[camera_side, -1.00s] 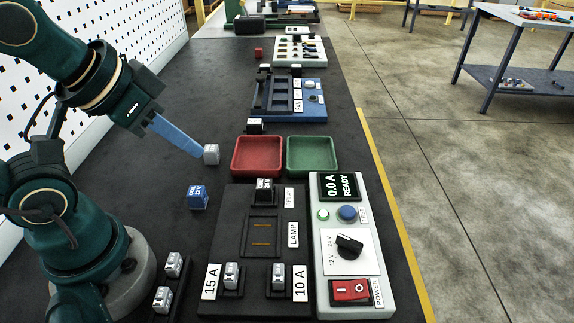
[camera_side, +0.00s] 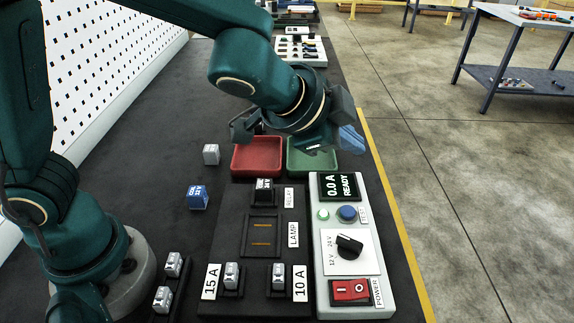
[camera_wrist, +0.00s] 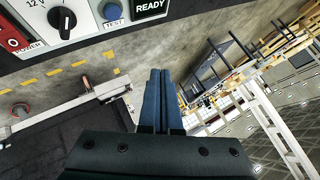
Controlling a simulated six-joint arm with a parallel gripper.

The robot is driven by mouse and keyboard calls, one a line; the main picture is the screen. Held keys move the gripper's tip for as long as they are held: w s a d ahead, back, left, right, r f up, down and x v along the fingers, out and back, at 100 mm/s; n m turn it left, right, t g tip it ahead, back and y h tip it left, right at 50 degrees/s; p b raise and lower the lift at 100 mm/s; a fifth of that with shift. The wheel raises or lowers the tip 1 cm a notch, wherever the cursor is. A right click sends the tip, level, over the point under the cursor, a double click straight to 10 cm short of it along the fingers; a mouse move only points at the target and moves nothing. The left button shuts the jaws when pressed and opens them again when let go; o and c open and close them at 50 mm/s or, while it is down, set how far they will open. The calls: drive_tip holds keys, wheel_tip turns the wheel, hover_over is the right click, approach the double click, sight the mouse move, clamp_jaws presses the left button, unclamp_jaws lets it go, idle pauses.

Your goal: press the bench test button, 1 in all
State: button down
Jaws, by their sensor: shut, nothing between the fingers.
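The bench test button is the round blue button (camera_side: 347,213) marked TEST on the light grey panel (camera_side: 386,292), just below the display (camera_side: 341,187) reading "0.0 A READY". In the wrist view the button (camera_wrist: 110,10) shows at the top, left of the display (camera_wrist: 150,5). My gripper (camera_side: 350,140) is above the green tray's right side, beyond the display and apart from the button. In the wrist view its two blue fingers (camera_wrist: 160,75) are together with nothing between them.
The panel also has a black knob (camera_side: 349,246), a red power switch (camera_side: 350,291) and a small pale round part (camera_side: 323,214). The black socket board (camera_side: 226,222) stands left of it. A red tray (camera_side: 256,157) and a green tray (camera_side: 300,160) lie beyond. Blue (camera_side: 197,197) and grey (camera_side: 211,154) blocks lie left.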

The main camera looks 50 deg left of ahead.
sight(342, 213)
drive_tip(key=shift+s+d+f, duration=0.3)
drive_tip(key=shift+d+f, duration=0.2)
drive_tip(key=shift+f, duration=4.4)
drive_tip(key=shift+f, duration=0.4)
drive_tip(key=shift+f, duration=0.55)
drive_tip(key=shift+r, duration=0.95)
